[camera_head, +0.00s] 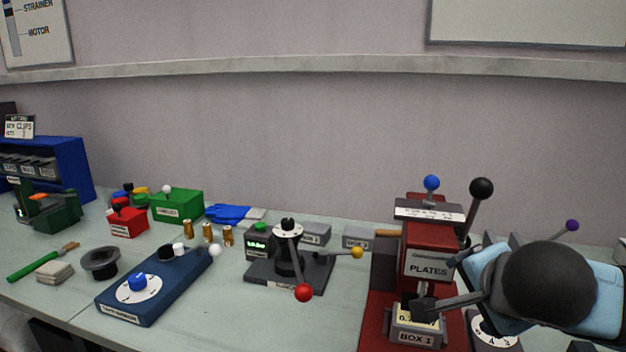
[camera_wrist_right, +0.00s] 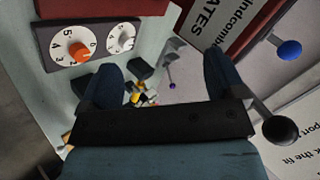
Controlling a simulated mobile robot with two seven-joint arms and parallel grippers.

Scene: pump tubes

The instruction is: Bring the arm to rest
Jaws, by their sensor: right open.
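The red machine also shows at the top right of the wrist view (camera_wrist_right: 245,12). A black ball on a rod (camera_wrist_right: 280,130) shows beside the right finger there. My left gripper is in neither view.
A blue ball lever (camera_head: 431,183) and a black ball lever (camera_head: 481,188) rise from the machine. A grey device with a red ball handle (camera_head: 303,293) stands left of it. A dial with an orange knob (camera_wrist_right: 79,52) lies below my gripper.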

